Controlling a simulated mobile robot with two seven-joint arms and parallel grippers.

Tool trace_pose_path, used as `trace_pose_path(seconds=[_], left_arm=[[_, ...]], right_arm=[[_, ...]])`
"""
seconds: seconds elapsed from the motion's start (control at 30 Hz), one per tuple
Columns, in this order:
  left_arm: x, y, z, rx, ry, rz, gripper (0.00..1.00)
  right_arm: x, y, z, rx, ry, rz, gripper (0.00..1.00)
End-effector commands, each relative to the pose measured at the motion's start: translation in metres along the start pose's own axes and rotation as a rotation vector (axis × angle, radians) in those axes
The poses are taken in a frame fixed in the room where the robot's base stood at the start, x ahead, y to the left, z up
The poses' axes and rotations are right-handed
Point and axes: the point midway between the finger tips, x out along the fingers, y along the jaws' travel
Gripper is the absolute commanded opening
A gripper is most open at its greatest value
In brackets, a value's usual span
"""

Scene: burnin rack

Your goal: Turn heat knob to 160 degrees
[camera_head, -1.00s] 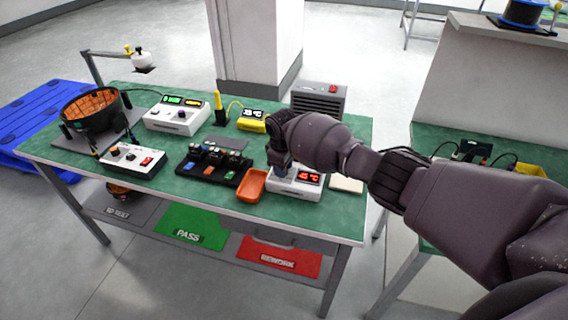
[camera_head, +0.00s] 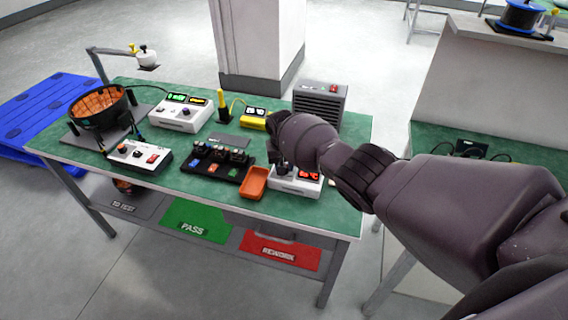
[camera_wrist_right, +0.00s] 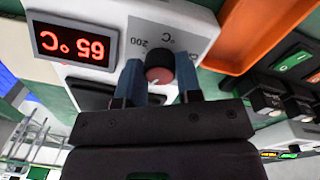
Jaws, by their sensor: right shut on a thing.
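The heat box is a white unit (camera_head: 300,187) with a red display at the front right of the green bench. In the right wrist view its display (camera_wrist_right: 75,46) looks like it reads 65 °C. The dark round heat knob (camera_wrist_right: 160,66) has a reddish face and sits beside a printed scale with "200" and "°C". My right gripper (camera_wrist_right: 158,84) is shut on the knob, with one blue-grey finger on each side. In the head view my right arm hides most of the knob and part of the box. My left gripper is not in view.
An orange tray (camera_head: 255,182) stands directly left of the heat box. A black board with several modules (camera_head: 217,163) is farther left. A grey vented unit (camera_head: 319,100) stands behind. Bare green bench lies along the front edge.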

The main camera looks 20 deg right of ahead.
Motion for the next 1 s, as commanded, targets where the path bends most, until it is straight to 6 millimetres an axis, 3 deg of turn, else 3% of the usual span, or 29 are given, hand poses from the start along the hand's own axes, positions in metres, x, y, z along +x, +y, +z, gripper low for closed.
trace_pose_path(seconds=[0.4,1.0], left_arm=[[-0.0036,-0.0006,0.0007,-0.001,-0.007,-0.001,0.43],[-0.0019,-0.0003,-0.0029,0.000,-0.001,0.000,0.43]], right_arm=[[0.0003,-0.0007,0.0003,0.244,-0.014,0.001,0.09],[0.0003,-0.0007,-0.0001,0.301,-0.016,0.000,0.09]])
